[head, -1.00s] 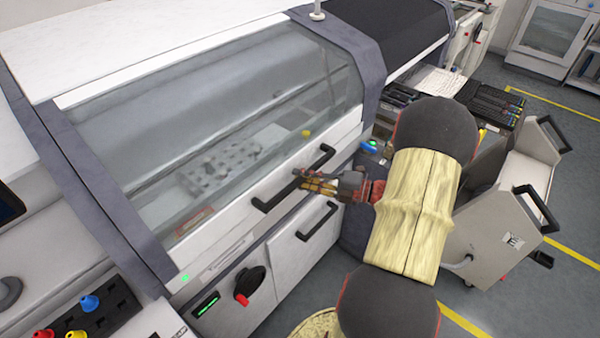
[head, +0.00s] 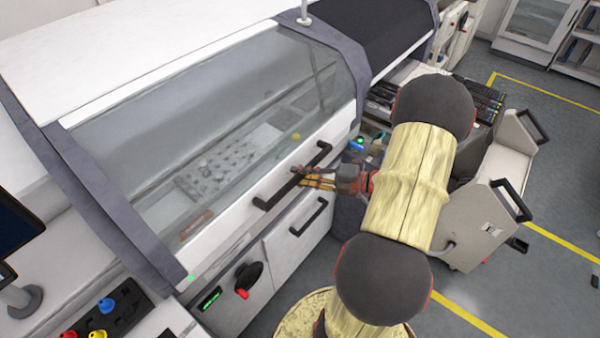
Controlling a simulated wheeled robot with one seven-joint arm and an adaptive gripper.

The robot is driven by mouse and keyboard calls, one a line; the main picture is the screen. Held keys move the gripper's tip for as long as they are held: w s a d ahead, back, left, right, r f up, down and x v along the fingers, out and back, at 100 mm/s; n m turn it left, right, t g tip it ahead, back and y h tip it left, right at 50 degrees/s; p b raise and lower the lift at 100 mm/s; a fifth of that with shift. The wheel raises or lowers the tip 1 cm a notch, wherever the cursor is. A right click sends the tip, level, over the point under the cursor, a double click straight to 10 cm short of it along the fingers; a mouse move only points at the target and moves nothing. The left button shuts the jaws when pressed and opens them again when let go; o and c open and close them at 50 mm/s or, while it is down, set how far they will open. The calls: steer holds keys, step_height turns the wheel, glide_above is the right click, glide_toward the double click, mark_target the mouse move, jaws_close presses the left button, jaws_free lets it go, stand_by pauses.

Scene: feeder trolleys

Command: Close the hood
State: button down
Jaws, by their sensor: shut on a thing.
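The hood (head: 225,125) is a large clear window with a white lower frame on the white machine. It looks lowered, with its lower edge at or close to the front panel; a small gap cannot be made out. A black bar handle (head: 272,196) runs along the hood's lower frame. My gripper (head: 303,179) reaches in from the right and is shut on this handle near its upper right part. The fingertips are partly hidden against the handle.
A second black handle (head: 308,217) sits on the front panel below, near a black rotary knob (head: 248,276). A grey trolley (head: 480,215) stands close on the right. Colored knobs (head: 105,305) are at the lower left. Open floor lies at the right, marked with yellow lines.

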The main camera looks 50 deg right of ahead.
steer(key=c, duration=1.6)
jaws_free()
steer(key=shift+c, duration=0.2)
steer(key=v, duration=1.2)
